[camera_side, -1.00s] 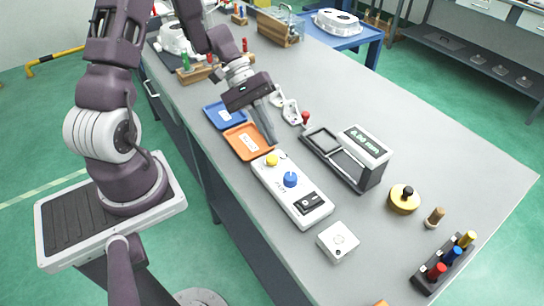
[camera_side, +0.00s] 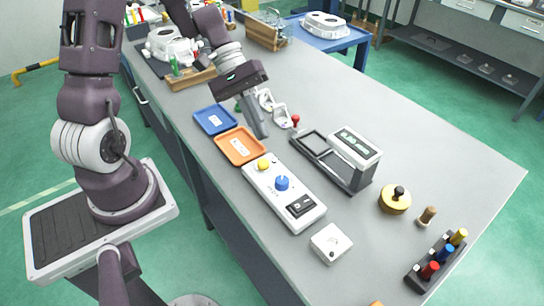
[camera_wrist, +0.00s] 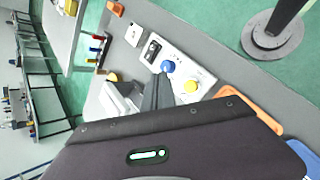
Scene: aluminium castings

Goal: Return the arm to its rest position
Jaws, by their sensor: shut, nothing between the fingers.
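My gripper (camera_side: 262,130) is shut and empty. In the side view it hangs over the bench beside the orange tray (camera_side: 240,146), fingers pointing down. In the wrist view its fingers (camera_wrist: 158,92) show as one dark closed shape in front of the white control box (camera_wrist: 178,62). In the side view that box (camera_side: 284,193), with a yellow button, a blue knob and a black switch, lies nearer the camera than my gripper. I cannot tell how far the fingertips are above the bench.
A blue tray (camera_side: 215,119) lies behind the orange one. Small metal castings (camera_side: 277,108) stand close to my gripper's right. A display device (camera_side: 342,160), a brass weight (camera_side: 395,199) and a screwdriver rack (camera_side: 437,262) occupy the right. The bench's far right is clear.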

